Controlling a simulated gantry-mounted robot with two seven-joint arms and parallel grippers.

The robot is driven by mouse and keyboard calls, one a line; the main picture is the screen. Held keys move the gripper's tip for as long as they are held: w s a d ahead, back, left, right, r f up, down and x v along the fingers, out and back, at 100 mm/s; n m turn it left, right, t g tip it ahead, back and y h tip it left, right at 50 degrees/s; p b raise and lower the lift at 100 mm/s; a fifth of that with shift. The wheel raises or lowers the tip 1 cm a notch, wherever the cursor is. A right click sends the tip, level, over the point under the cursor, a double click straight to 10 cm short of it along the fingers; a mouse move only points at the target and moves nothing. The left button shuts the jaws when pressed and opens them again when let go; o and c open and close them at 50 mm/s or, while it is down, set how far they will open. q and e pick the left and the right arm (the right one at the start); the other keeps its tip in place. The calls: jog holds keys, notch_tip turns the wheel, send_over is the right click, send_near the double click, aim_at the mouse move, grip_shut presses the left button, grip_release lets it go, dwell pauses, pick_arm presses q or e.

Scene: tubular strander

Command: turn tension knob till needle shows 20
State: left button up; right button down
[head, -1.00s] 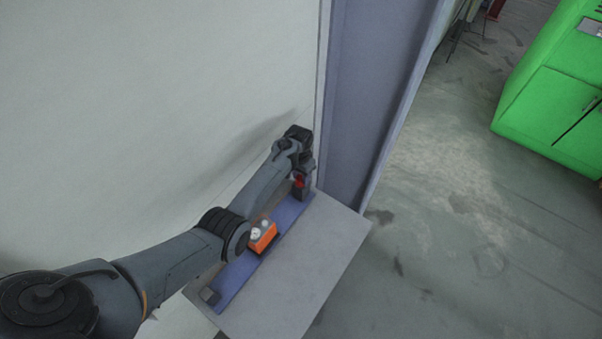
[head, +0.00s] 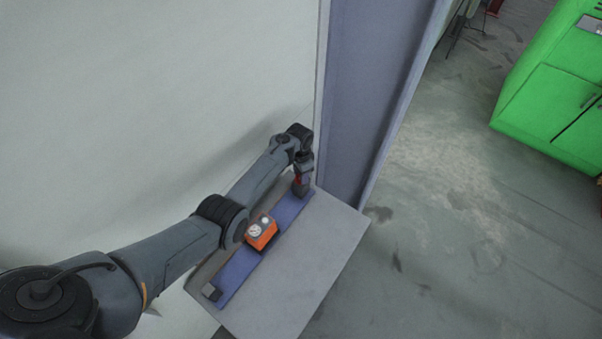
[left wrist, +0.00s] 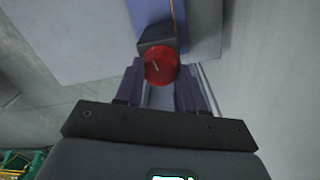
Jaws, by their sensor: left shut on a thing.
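The red tension knob (left wrist: 161,66) has a pale pointer mark on its face and sits on a dark block (left wrist: 157,38) in the left wrist view. My left gripper (left wrist: 160,82) has one finger on each side of the knob and is shut on it. In the head view my left gripper (head: 302,178) is at the far end of a blue rail (head: 240,268), and only a sliver of red shows there. An orange gauge box (head: 261,234) with white dials sits midway on the rail. Its needle is too small to read. My right gripper is not in view.
The rail lies on a grey shelf (head: 308,265) whose right part is bare. A pale wall (head: 130,110) is on the left, and a grey-blue post (head: 365,100) stands behind the shelf. A green cabinet (head: 545,95) is far off to the right.

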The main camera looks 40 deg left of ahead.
pick_arm(q)
jog(key=o, duration=1)
jog(key=shift+o, duration=0.2)
jog(key=shift+r, duration=0.1)
jog(key=shift+r, duration=0.25)
notch_tip(320, 180, up, 10)
jog(key=shift+a+p, duration=0.2)
jog(key=shift+p, duration=0.2)
